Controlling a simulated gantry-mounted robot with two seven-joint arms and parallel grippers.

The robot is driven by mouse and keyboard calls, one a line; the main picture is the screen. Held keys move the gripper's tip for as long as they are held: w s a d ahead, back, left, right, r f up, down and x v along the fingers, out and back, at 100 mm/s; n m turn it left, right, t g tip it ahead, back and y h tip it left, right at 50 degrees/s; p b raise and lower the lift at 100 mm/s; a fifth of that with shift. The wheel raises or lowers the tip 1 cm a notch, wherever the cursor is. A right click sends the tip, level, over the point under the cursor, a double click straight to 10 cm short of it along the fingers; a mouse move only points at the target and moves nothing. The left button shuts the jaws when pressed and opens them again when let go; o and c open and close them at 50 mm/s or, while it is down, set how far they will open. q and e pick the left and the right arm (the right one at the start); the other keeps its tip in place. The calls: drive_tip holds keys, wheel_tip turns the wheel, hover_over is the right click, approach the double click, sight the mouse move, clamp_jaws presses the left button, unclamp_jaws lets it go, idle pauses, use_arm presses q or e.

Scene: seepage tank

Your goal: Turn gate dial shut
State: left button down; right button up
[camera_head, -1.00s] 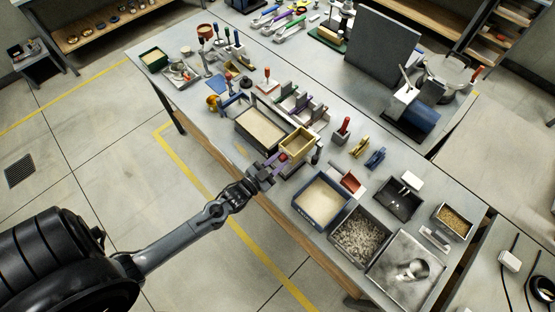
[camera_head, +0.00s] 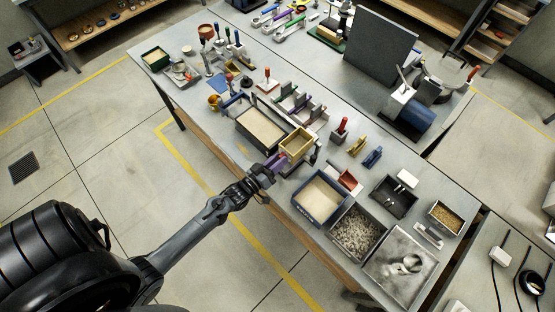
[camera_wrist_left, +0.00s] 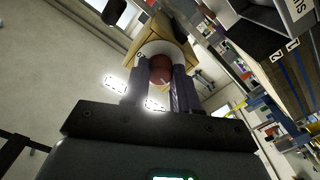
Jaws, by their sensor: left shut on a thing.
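The gate dial (camera_wrist_left: 160,67) is a red round knob in front of a pale disc (camera_wrist_left: 148,48), on the side of a yellow box (camera_wrist_left: 170,30). In the head view this yellow box (camera_head: 299,142) stands near the table's front edge. My left gripper (camera_head: 279,163) reaches it from the front left. In the left wrist view my left gripper (camera_wrist_left: 160,78) has its two dark fingers on either side of the red dial, shut on it. In the head view the fingers hide the dial. The dial's exact angle cannot be told. My right gripper is not in view.
A sand-filled dark tray (camera_head: 262,127) lies left of the yellow box. A blue sand bin (camera_head: 320,198), a gravel tray (camera_head: 357,233) and a grey tray (camera_head: 400,268) stand to its right. A red-handled tool (camera_head: 340,130) stands behind. The floor in front is clear.

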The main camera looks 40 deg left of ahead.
use_arm(q)
drive_tip(key=shift+n, duration=0.5)
drive_tip(key=c, duration=0.9)
unclamp_jaws()
drive_tip(key=shift+o, duration=0.2)
drive_tip(key=shift+s, duration=0.1)
drive_tip(key=s+b, duration=0.1)
drive_tip(key=s, duration=0.9)
drive_tip(key=shift+s+a, duration=0.25)
drive_tip(key=shift+s, duration=0.05)
